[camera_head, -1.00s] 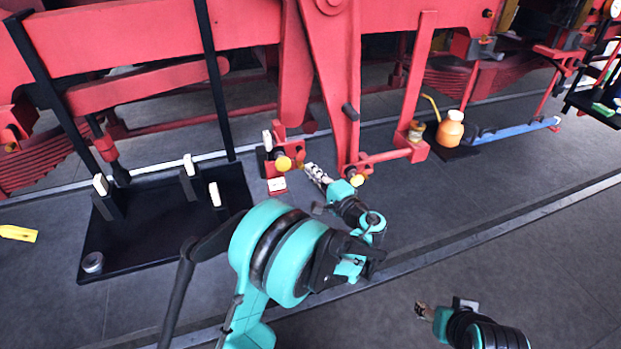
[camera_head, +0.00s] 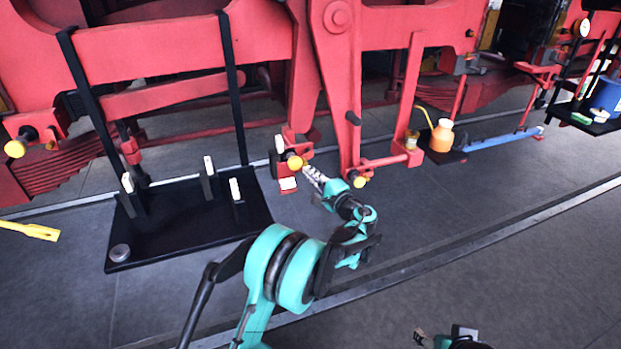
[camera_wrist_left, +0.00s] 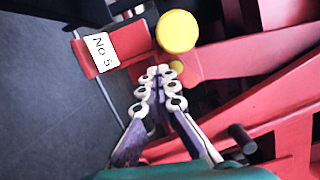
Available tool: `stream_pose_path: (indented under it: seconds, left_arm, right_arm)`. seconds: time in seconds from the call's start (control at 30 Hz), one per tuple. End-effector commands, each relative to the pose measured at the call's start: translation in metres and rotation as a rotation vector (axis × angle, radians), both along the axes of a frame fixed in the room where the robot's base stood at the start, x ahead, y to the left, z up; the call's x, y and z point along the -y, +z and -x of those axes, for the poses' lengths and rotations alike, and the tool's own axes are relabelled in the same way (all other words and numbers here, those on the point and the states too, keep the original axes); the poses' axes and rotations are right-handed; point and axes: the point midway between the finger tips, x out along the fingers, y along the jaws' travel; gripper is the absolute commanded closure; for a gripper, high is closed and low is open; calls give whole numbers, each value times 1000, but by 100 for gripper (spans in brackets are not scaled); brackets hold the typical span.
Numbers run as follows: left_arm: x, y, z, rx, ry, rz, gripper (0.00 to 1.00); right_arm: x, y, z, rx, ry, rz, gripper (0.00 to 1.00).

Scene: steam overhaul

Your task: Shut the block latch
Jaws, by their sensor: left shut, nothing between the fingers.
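A red bracket with a round yellow knob (camera_head: 294,163) sits at the foot of the red frame, with a white tag (camera_head: 288,183) below it. In the left wrist view the yellow knob (camera_wrist_left: 178,32) is large and the tag (camera_wrist_left: 102,52) reads "NO 5". Which part is the block latch is not certain; this knobbed bracket may be it. My left gripper (camera_head: 307,170) is shut and empty, its tips just right of and below the knob. In the wrist view its fingertips (camera_wrist_left: 161,70) are close to the bracket; contact is unclear. My right gripper (camera_head: 420,335) shows only partly at the bottom edge.
A second yellow knob (camera_head: 359,181) is on a red bar to the right. A black tray (camera_head: 180,235) with white-tipped posts lies left. An orange oil can (camera_head: 442,135) stands right. Another yellow knob (camera_head: 15,149) is far left. The grey floor in front is mostly clear.

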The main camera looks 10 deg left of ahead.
Motion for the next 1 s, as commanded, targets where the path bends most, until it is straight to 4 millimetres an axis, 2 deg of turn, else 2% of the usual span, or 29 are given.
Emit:
stream_pose_path:
  seconds: [0.23,1.0]
  left_arm:
    - [-5,3,2,-74,0,-110,100]
    - [-6,6,3,-73,0,-109,100]
  right_arm:
    - [0,0,0,0,0,0,42]
    - [0,0,0,0,0,0,42]
